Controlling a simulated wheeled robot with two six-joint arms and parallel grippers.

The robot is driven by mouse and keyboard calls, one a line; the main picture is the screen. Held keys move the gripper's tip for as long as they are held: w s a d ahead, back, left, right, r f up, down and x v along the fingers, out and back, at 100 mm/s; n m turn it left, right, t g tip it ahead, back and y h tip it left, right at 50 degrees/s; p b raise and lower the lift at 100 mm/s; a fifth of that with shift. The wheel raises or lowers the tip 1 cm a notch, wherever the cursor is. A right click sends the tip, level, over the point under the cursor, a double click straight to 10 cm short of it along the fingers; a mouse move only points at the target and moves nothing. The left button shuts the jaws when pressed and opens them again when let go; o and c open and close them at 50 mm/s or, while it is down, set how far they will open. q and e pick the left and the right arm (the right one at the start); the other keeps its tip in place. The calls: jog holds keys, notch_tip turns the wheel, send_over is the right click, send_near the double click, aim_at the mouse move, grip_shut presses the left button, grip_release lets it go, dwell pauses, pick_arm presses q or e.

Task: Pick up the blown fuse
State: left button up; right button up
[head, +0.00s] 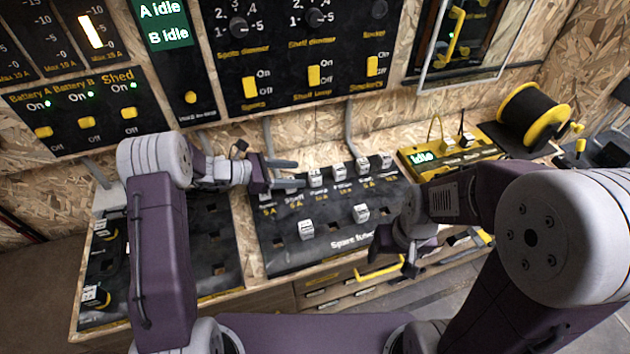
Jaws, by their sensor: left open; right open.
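A black fuse panel (272,262) lies on the bench in the middle. White fuses stand in its back row, among them one at the left (315,177), one beside it (338,171) and one at the right (384,161). Two more white fuses, a left one (307,230) and a right one (361,213), stand in the spare area. I cannot tell which fuse is blown. My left gripper (286,174) is open at the panel's back left, with its fingers pointing right, left of the back-row fuses. It partly hides the leftmost position. My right gripper (397,254) is open near the panel's front right corner.
A black panel with empty slots (212,250) lies left of the fuse panel. A yellow tester (430,157) and a cable reel (533,115) are at the back right. Switch panels (310,45) cover the wall. A drawer with a yellow handle (380,271) is below the front edge.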

aim_at(314, 174)
pick_arm(q)
jog(key=x, duration=0.5)
jog(key=shift+w+f, duration=0.25)
jog(key=shift+w, duration=0.05)
grip_shut()
notch_tip(314, 174, up, 4)
jog(key=shift+r, duration=0.1)
jog(key=s+d+r, duration=0.5)
jog(key=d+r, duration=0.2)
jog(key=d, duration=0.3)
jog(key=shift+s+p, duration=0.3)
jog(key=shift+p, duration=0.1)
